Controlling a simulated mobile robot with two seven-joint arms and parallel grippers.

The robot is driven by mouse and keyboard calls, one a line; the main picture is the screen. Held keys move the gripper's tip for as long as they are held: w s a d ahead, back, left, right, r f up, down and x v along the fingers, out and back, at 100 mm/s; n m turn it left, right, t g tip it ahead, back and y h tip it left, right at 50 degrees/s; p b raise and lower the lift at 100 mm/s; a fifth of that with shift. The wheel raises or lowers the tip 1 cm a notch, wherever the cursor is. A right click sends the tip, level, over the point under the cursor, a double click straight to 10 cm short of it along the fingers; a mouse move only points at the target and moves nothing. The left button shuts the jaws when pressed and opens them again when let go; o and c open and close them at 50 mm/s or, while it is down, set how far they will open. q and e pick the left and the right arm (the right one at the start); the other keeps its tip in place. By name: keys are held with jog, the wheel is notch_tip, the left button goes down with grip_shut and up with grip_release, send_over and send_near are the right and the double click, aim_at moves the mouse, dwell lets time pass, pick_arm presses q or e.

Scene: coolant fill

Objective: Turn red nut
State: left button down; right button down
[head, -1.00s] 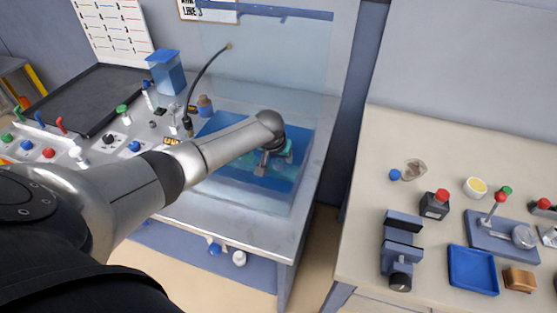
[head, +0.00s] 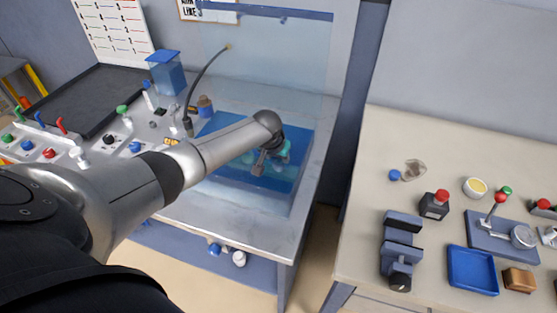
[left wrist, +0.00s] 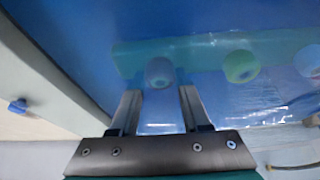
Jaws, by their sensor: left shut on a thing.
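My left gripper (head: 262,167) reaches down into the blue coolant tank (head: 215,177) behind the clear screen. In the left wrist view its two fingers (left wrist: 158,96) stand a little apart, around a blue-grey round nut (left wrist: 159,72) at their tips. The fingers hide part of its surroundings. A green nut (left wrist: 241,66) is to the right on the same teal bar (left wrist: 205,50). A pale pinkish nut (left wrist: 309,60), possibly the red one, is cut off at the right edge. Blue tint blurs the colours. My right gripper is not in view.
A bendy black hose (head: 205,75) rises beside the tank. Levers and knobs, including a red knob (head: 48,154), line the left bench. The right bench (head: 372,150) holds a vise (head: 400,250), a blue tray (head: 472,270) and small parts.

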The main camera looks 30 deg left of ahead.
pick_arm(q)
jog(key=shift+m+h, duration=0.4)
jog(key=shift+m, duration=0.7)
jog(key=shift+a+f+m+h, duration=0.1)
jog(key=shift+m+h, duration=0.2)
jog(key=shift+m, duration=0.4)
jog(key=shift+m+h+b, duration=0.8)
jog(key=shift+m+b, duration=0.8)
jog(key=shift+m, duration=0.5)
jog(key=shift+c, duration=1.9)
grip_release()
jog(key=shift+a+r, duration=0.1)
jog(key=shift+r, duration=0.1)
